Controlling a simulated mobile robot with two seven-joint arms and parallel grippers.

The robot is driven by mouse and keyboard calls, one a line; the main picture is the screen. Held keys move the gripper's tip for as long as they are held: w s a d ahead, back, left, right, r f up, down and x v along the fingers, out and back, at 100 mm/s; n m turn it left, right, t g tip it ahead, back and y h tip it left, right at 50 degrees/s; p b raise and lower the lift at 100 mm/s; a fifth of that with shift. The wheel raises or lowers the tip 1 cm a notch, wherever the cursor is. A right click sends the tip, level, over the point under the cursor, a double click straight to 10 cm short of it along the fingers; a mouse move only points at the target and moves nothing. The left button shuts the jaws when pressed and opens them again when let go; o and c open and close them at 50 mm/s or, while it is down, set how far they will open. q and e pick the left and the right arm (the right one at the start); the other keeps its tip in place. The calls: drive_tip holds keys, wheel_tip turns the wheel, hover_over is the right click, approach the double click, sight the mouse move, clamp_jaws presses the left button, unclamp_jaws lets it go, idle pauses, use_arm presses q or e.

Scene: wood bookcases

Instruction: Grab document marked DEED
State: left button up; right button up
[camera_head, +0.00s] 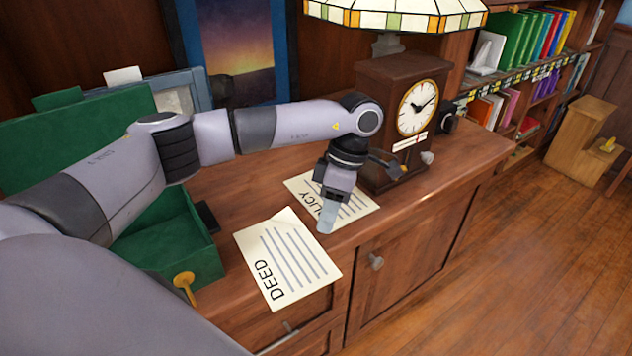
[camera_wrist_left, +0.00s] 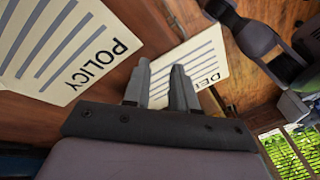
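The DEED document (camera_head: 287,262) is a cream sheet with lines of text, lying at the front edge of the wooden cabinet top, one corner slightly curled. It also shows in the left wrist view (camera_wrist_left: 208,58), partly hidden behind a finger. The POLICY document (camera_head: 352,208) lies behind and to the right of it, partly covered by my gripper; it also shows in the left wrist view (camera_wrist_left: 62,50). My left gripper (camera_head: 326,222) points down above the cabinet top, right of the DEED sheet and over the POLICY sheet's near edge. Its fingers (camera_wrist_left: 161,70) are apart and empty. My right gripper is not visible.
A wooden clock (camera_head: 385,85) stands right of the gripper under a stained-glass lamp (camera_head: 395,15). An open green box (camera_head: 170,240) with a yellow key-like piece (camera_head: 184,283) is left of the DEED sheet.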

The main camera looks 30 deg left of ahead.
sight(292, 213)
use_arm(q)
drive_tip(key=w+a+r+y, duration=0.2)
drive_tip(key=a+r, duration=0.1)
drive_tip(key=a, duration=0.3)
drive_tip(key=shift+r+n, duration=0.3)
drive_tip(key=shift+x, duration=3.6)
clamp_jaws()
